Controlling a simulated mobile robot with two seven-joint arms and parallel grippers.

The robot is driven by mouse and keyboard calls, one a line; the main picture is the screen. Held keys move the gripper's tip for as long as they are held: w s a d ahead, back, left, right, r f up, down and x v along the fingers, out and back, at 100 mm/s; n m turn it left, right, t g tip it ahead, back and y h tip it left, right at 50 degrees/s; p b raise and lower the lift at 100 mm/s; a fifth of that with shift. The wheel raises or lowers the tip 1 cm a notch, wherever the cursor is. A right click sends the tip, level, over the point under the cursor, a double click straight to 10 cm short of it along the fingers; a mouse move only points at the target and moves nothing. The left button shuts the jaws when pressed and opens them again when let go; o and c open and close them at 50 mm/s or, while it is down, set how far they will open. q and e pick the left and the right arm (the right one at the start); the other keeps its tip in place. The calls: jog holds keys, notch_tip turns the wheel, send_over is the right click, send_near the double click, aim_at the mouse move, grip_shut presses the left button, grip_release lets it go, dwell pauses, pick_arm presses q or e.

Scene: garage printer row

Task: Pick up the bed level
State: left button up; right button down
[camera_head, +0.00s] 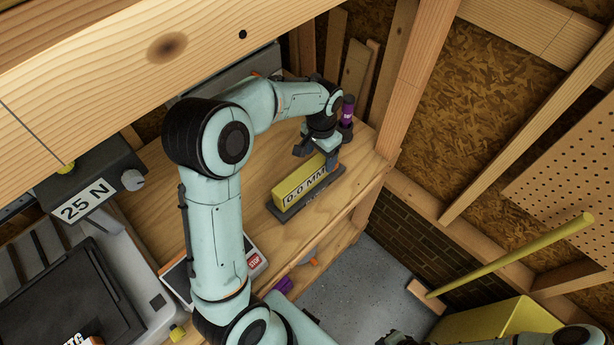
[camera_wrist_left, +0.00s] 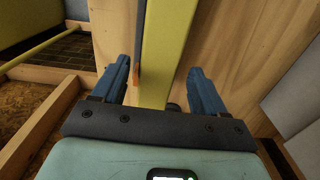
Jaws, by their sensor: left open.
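The bed level is a yellow block (camera_head: 300,187) marked "0.0 MM", lying on a dark flat base (camera_head: 290,208) on the wooden shelf. My left gripper (camera_head: 317,155) is open over its far end, pointing down. In the left wrist view the yellow bar (camera_wrist_left: 166,50) runs between the two blue fingers of the left gripper (camera_wrist_left: 162,82), with a gap on each side. Whether the fingertips reach below its top is hard to tell.
A purple-and-black cylinder (camera_head: 347,112) stands close behind the left gripper. A grey box marked "25 N" (camera_head: 88,203) is at the left. A panel with a red STOP label (camera_head: 254,262) lies near the shelf's front. A wooden post (camera_head: 412,75) rises to the right.

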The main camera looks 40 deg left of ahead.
pick_arm(q)
notch_tip(320, 180, down, 5)
jog(key=shift+s+d+r, duration=0.1)
jog(key=shift+s+r, duration=0.05)
jog(key=shift+r, duration=0.05)
jog(key=c, duration=1.2)
jog(key=shift+r, duration=0.15)
